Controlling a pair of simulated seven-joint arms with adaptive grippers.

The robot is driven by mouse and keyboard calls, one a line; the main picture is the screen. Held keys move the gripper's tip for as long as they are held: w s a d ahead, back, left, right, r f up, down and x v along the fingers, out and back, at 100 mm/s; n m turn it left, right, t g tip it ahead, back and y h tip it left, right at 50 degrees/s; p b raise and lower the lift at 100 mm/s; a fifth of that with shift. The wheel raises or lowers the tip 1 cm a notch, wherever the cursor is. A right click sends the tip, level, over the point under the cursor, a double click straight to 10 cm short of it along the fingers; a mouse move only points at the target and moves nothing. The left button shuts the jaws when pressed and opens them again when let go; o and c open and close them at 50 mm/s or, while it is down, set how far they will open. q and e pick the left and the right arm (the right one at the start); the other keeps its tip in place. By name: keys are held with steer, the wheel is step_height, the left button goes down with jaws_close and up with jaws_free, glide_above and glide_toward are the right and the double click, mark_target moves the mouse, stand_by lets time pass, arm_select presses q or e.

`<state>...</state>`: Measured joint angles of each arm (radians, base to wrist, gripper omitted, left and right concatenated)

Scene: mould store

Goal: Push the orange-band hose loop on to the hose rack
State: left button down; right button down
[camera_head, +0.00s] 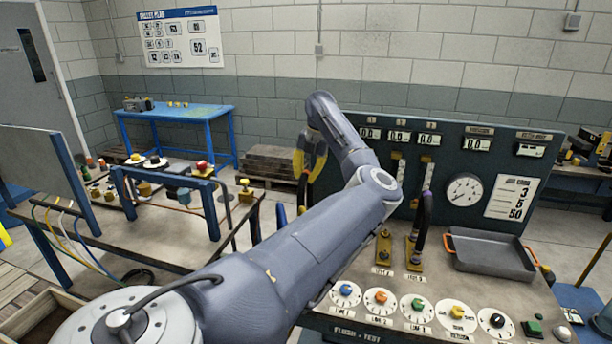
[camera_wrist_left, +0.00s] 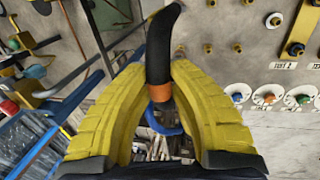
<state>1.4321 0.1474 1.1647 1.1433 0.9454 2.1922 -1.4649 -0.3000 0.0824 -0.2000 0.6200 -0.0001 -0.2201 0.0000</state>
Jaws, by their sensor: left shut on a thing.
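The orange-band hose loop (camera_wrist_left: 164,48) is a thick black hose with an orange band (camera_wrist_left: 162,92). It stands out between the yellow fingers of my left gripper (camera_wrist_left: 160,70) in the left wrist view. The fingers are shut on it near the band. In the head view my left gripper (camera_head: 310,153) is in mid-air at the left end of the dark test panel, its fingers pointing down. The arm covers part of the bench below. I cannot tell for sure which fixture is the hose rack. My right gripper is out of view.
The test panel (camera_head: 465,150) carries a gauge and displays. A purple-band hose (camera_head: 424,213) stands before it, beside brass fittings (camera_head: 383,245). A grey tray (camera_head: 490,256) and several dials lie on the bench. A blue frame (camera_head: 165,178) stands at left among loose parts.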

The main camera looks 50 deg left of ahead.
arm_select(q)
steer(key=shift+d+x, duration=0.15)
steer(key=shift+x, duration=0.6)
steer(key=shift+d+x, duration=0.1)
steer(key=shift+x, duration=0.65)
stand_by(3.5)
steer(key=c, duration=1.2)
jaws_free()
steer(key=shift+w+f, duration=0.1)
steer(key=shift+c, duration=0.2)
steer(key=v, duration=1.2)
